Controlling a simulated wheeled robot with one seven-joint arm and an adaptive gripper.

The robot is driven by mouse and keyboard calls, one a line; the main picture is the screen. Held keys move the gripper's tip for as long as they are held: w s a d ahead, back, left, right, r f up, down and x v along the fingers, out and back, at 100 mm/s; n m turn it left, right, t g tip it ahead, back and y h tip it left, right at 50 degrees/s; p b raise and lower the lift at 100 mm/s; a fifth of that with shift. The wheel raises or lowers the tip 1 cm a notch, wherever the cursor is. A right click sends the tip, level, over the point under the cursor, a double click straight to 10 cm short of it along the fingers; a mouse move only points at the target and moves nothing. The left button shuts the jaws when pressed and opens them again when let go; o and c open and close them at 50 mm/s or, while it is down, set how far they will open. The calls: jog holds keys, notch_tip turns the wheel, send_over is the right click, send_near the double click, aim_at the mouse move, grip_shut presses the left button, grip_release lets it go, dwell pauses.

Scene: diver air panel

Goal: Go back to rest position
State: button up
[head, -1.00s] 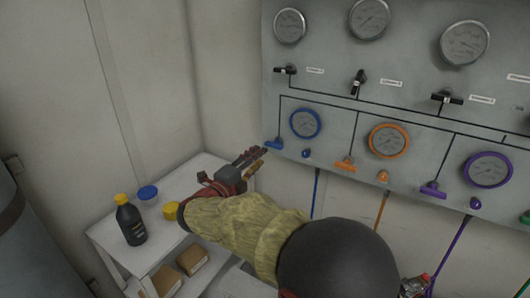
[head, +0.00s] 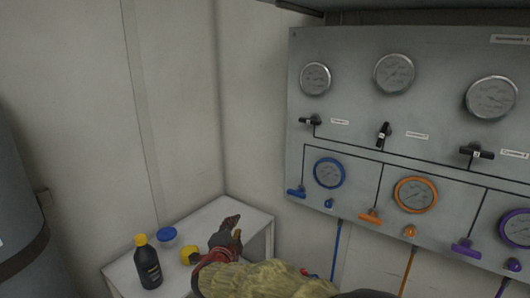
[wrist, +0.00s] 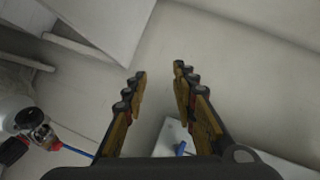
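My gripper (head: 232,232) is low in the head view, over the right part of a white table, below and left of the air panel (head: 350,130). In the wrist view my gripper (wrist: 159,75) has its two fingers apart with nothing between them. The panel carries round gauges, black valve handles and blue, orange and purple levers. My gripper is apart from the blue lever (head: 297,192). Part of my arm is cut off by the lower edge of the head view.
On the white table (head: 205,222) stand a black bottle with a yellow cap (head: 148,265), a blue-lidded jar (head: 167,236) and a yellow-lidded jar (head: 189,254). A grey cylinder (head: 20,200) stands at the far left. Blue (head: 336,250) and orange (head: 407,270) hoses hang below the panel.

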jog(key=s+a+f+n+g+y, duration=0.2)
jog(key=s+a+n+g+y, duration=0.2)
jog(key=s+a+n+y, duration=0.3)
jog(key=s+d+n+g+p, duration=0.2)
jog(key=s+d+n+g, duration=0.4)
jog(key=s, duration=0.7)
jog(key=s+d+r+n+g+h+p, duration=0.1)
jog(key=s+d+r+n+h+p, duration=0.1)
jog(key=s+d, duration=0.8)
jog(key=s+d+r+n+g+h+p, duration=0.1)
jog(key=s+d+n+h, duration=0.1)
jog(key=s+d, duration=0.85)
jog(key=d+r+m+t+h+p, duration=0.1)
jog(key=d+r+t+p, duration=0.1)
jog(key=d+r, duration=0.5)
jog(key=shift+s+d+m+h, duration=0.25)
jog(key=shift+d+m+h, duration=0.05)
jog(key=shift+d, duration=0.7)
jog(key=shift+r, duration=0.15)
